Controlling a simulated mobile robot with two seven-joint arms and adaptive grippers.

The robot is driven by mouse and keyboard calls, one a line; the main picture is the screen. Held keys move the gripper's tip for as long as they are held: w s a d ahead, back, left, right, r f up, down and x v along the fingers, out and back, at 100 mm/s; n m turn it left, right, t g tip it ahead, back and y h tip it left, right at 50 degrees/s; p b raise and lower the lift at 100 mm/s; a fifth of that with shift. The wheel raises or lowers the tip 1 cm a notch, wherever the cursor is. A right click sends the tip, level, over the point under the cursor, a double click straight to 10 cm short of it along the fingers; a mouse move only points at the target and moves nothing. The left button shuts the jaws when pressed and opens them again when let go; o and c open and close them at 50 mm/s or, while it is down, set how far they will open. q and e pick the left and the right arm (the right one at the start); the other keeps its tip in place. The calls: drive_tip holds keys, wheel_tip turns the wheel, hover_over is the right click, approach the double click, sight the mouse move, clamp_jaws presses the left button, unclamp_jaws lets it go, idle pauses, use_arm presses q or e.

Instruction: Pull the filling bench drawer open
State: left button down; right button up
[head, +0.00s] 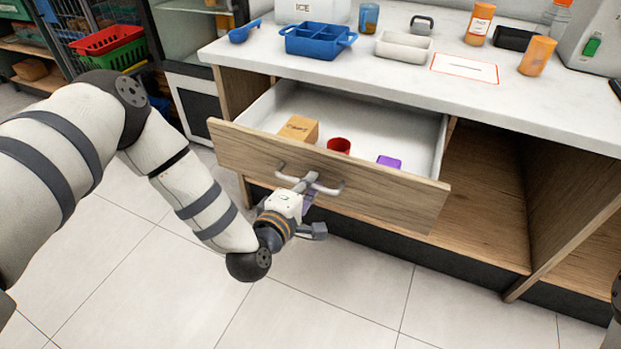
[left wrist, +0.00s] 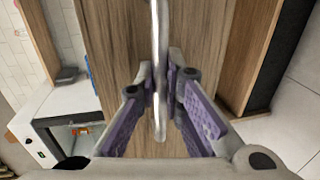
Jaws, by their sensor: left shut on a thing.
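The bench drawer (head: 330,172) has a wooden front and a white interior, and it stands pulled well out from under the white counter. Inside it are a tan box (head: 299,129), a red cup (head: 339,145) and a purple item (head: 389,162). A metal bar handle (head: 332,188) is on the drawer front. My left gripper (head: 306,184) is at the middle of this handle, shut on it. In the left wrist view, the purple-padded fingers (left wrist: 170,85) close on both sides of the handle bar (left wrist: 160,60). My right gripper is not in view.
An open shelf space (head: 480,200) lies right of the drawer. The tiled floor (head: 330,290) in front is clear.

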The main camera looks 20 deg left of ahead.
use_arm(q)
drive_tip(key=c, duration=2)
unclamp_jaws()
drive_tip(key=shift+o, duration=0.2)
drive_tip(key=v, duration=1.2)
drive_tip(key=s+d+f+m+g+h+p, duration=0.1)
drive_tip(key=s+d+f+m+g+p, duration=0.1)
drive_tip(key=s+f+m+g, duration=0.6)
drive_tip(key=s+d+f+m+g+h+p, duration=0.1)
drive_tip(key=s+d+f+m+g, duration=0.2)
drive_tip(key=s, duration=1)
drive_tip(key=s+a+m+g+y+p, duration=0.1)
drive_tip(key=s+a+m+g, duration=0.5)
drive_tip(key=s, duration=0.7)
drive_tip(key=shift+s+a+r+g+y, duration=0.2)
drive_tip(key=shift+s+a+g+y, duration=0.15)
drive_tip(key=shift+a+g+y, duration=0.35)
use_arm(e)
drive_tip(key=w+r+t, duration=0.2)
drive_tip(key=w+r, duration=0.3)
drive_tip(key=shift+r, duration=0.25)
